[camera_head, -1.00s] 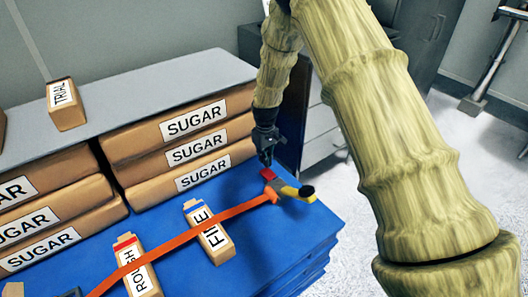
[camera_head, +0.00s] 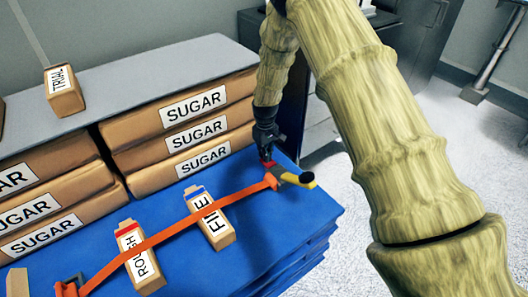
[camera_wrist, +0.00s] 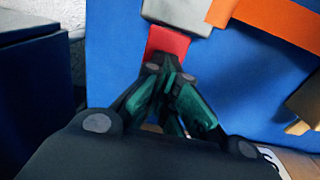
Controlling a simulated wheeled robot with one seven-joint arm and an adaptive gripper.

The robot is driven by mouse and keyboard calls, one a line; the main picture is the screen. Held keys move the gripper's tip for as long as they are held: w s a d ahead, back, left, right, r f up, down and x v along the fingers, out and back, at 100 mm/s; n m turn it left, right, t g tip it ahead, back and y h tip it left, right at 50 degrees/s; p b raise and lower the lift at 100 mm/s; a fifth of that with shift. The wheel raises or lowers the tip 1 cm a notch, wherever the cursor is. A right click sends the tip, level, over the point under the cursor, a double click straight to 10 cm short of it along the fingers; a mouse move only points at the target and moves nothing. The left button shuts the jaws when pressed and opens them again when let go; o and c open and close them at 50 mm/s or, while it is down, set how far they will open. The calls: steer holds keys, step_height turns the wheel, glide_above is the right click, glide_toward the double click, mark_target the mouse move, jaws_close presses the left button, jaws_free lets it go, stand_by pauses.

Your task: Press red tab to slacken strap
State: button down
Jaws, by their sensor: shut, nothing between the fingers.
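The red tab (camera_wrist: 168,40) sits on a grey buckle (camera_wrist: 180,12) at the far right end of the orange strap (camera_head: 165,233). In the head view the tab (camera_head: 268,163) is small and partly covered by my fingers. My gripper (camera_head: 266,156) is shut and empty, pointing down at the tab. In the wrist view the fingertips (camera_wrist: 168,73) overlap the tab's near edge; I cannot tell whether they press on it. A yellow lever with a black end (camera_head: 298,179) sticks out right of the buckle.
The strap lies across a blue platform (camera_head: 260,222). Stacked SUGAR packs (camera_head: 180,113) stand behind it, under a grey top (camera_head: 150,78) carrying a TRIAL box (camera_head: 63,92). A red-orange fitting (camera_head: 67,288) holds the strap's left end. Open floor lies right.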

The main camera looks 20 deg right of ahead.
steer(key=shift+f, duration=0.3)
steer(key=shift+r, duration=0.1)
steer(key=shift+r+p, duration=0.55)
steer(key=shift+p, duration=0.1)
step_height(320, 180, up, 13)
steer(key=p, duration=0.3)
steer(key=shift+f, duration=0.1)
steer(key=shift+p, duration=0.3)
